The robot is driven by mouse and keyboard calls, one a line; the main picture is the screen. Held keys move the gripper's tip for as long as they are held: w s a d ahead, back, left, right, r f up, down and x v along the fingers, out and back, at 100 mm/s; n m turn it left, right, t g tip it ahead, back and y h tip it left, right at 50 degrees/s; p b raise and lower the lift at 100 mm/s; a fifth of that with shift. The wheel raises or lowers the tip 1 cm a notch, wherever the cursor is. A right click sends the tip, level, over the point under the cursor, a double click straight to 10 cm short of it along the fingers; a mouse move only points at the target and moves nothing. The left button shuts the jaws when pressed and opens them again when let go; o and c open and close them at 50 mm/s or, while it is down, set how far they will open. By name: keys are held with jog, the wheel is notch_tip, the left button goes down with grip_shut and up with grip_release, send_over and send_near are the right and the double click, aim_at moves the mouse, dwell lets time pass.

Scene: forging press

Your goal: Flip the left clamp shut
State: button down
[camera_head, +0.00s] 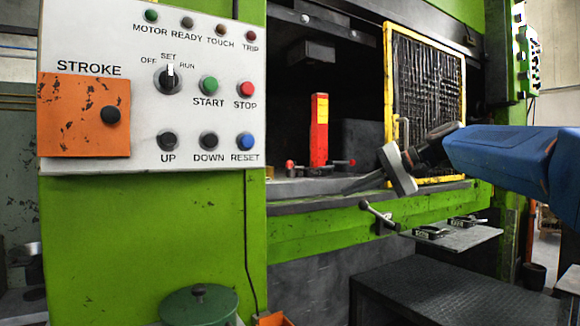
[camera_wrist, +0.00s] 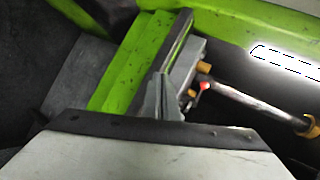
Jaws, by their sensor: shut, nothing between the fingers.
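In the head view a small dark clamp with a red knob (camera_head: 290,165) sits left of the foot of an upright red block (camera_head: 319,130) inside the press; it looks like the left clamp. Another clamp with red knobs (camera_head: 351,162) sits right of the block. Whether either clamp is closed is too small to tell. My gripper (camera_head: 350,189) reaches in from the right, in front of the press bed and apart from the left clamp.
A yellow-framed mesh guard (camera_head: 426,90) stands behind my wrist. A lever handle (camera_head: 379,216) juts from the green front beam, and a grey shelf (camera_head: 450,238) holds black fittings. The white control panel (camera_head: 120,60) is at left.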

jog(key=s+d+f+n+h, duration=0.2)
jog(key=s+d+f+h, duration=0.15)
jog(key=s+f, duration=0.65)
jog(key=s+d+f+n+h, duration=0.2)
jog(key=s+d+f+h, duration=0.15)
jog(key=s+f, duration=0.6)
jog(key=s+d+f+n+h, duration=0.25)
jog(key=s+d+f, duration=0.25)
jog(key=s+f, duration=0.5)
jog(key=w+a+r+n+t+y, duration=0.2)
jog(key=w+a+r+n+t, duration=0.1)
jog(key=w+a+r+n, duration=0.75)
jog(key=w+a+r+n+t+y, duration=0.25)
jog(key=w+a+r+n, duration=0.4)
jog(key=r, duration=0.65)
jog(key=w+a+r+n+t+y, duration=0.2)
jog(key=w+a+r+n+t, duration=0.3)
jog(key=w+a+r, duration=0.6)
jog(key=shift+n+g, duration=0.45)
jog(key=shift+g, duration=0.1)
jog(key=shift+w+a+r, duration=0.1)
jog(key=shift+w+a, duration=0.4)
jog(key=shift+w, duration=1.25)
jog(key=shift+w+a+r, duration=0.1)
jog(key=shift+w+a, duration=0.35)
jog(key=shift+w, duration=1.3)
jog(key=shift+w+a+r, duration=0.1)
jog(key=shift+w+a, duration=0.4)
jog(key=shift+w, duration=1.25)
jog(key=shift+d, duration=0.15)
